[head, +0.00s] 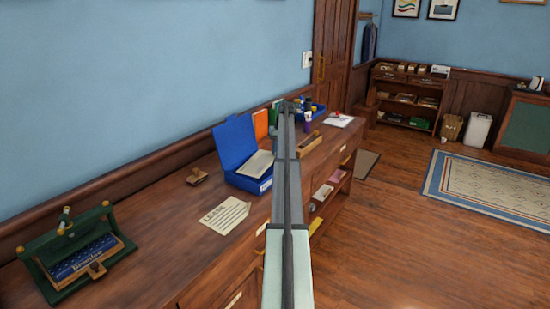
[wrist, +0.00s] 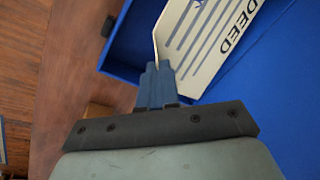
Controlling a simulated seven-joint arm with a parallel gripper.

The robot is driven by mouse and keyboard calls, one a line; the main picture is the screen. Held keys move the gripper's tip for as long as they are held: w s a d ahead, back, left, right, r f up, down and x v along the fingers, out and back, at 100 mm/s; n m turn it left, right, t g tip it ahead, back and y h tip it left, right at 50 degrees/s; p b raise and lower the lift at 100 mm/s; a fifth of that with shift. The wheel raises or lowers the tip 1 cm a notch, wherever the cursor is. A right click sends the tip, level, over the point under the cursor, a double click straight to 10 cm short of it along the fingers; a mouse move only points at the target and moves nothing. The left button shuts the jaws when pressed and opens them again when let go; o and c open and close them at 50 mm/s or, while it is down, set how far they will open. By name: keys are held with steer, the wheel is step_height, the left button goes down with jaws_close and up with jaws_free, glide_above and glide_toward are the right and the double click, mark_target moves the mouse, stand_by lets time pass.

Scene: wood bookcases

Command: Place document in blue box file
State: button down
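The blue box file (head: 233,142) stands open on the desk with its lid raised at the back; its blue inside (wrist: 275,85) fills the right of the wrist view. A cream document (head: 259,164) is in the box's opening and looks tilted. In the wrist view the document (wrist: 205,45) has dark blue lines and the word DEED. My gripper (wrist: 158,68) is shut on the document's near edge, over the box. In the head view my arm hides the gripper. Whether the document touches the box floor cannot be told.
Another written sheet (head: 224,215) lies flat in front of the box. A wooden stamp (head: 197,177) lies left of it, and a green-framed device (head: 80,255) stands at the near left. A wooden holder (head: 309,144) and a blue tray (head: 318,109) are right of my arm.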

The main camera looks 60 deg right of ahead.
steer(key=shift+s+d+x, duration=0.1)
steer(key=shift+s+x, duration=0.05)
steer(key=shift+x, duration=0.75)
steer(key=shift+s+d+x, duration=0.1)
steer(key=shift+s+x, duration=0.1)
steer(key=shift+x, duration=0.65)
steer(key=shift+f, duration=0.15)
steer(key=c, duration=1.8)
jaws_free()
steer(key=shift+f, duration=0.1)
steer(key=o, duration=0.4)
steer(key=v, duration=1.2)
steer(key=shift+r, duration=0.2)
